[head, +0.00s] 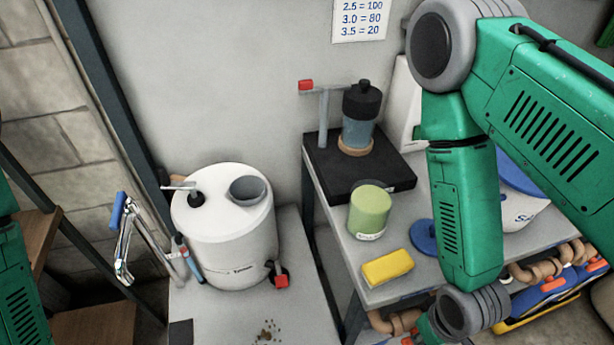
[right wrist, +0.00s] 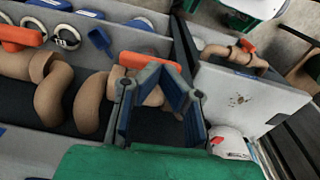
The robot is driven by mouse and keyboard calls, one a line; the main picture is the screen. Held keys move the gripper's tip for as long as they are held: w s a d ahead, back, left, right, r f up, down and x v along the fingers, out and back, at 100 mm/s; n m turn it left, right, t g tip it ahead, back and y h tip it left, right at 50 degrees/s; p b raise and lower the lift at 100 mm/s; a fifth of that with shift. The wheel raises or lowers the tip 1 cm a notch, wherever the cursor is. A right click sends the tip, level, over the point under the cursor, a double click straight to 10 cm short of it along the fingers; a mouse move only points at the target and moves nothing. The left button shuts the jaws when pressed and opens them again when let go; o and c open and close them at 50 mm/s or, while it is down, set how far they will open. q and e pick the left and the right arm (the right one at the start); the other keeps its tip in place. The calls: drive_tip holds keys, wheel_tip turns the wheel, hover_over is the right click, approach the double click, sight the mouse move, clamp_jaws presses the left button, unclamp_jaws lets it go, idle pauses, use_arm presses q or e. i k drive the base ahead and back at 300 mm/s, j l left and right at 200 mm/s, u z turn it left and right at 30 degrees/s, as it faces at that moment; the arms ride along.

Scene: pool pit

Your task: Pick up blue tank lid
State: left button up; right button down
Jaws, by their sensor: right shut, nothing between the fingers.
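The blue lid (head: 424,236) is a flat round disc with a raised middle. It lies on the grey bench in the head view, right of the yellow sponge, and my right arm hides its right part. The white tank (head: 225,235) stands left of the bench with a round grey opening on top. My right gripper (right wrist: 163,72) is shut and empty in the right wrist view, over brown pipes. In the head view its wrist reaches the bottom edge, below the lid and apart from it. My left gripper is out of view.
On the bench (head: 370,285) are a yellow sponge (head: 387,267), a green jar (head: 370,212) and a black tray (head: 324,165) with a dark-capped container (head: 360,118). A white bucket (head: 520,209) is partly behind my right arm. Brown pipes (right wrist: 60,95) fill a lower shelf.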

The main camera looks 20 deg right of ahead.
sight(421, 234)
drive_tip(key=l+z, duration=0.3)
drive_tip(key=z, duration=0.2)
drive_tip(key=l+z, duration=0.45)
drive_tip(key=j+u, duration=0.1)
drive_tip(key=u, duration=1.2)
drive_tip(key=k, duration=0.45)
drive_tip(key=k+l, duration=0.1)
drive_tip(key=l, duration=0.15)
drive_tip(key=l+u, duration=0.1)
drive_tip(key=l, duration=0.2)
drive_tip(key=i, duration=0.45)
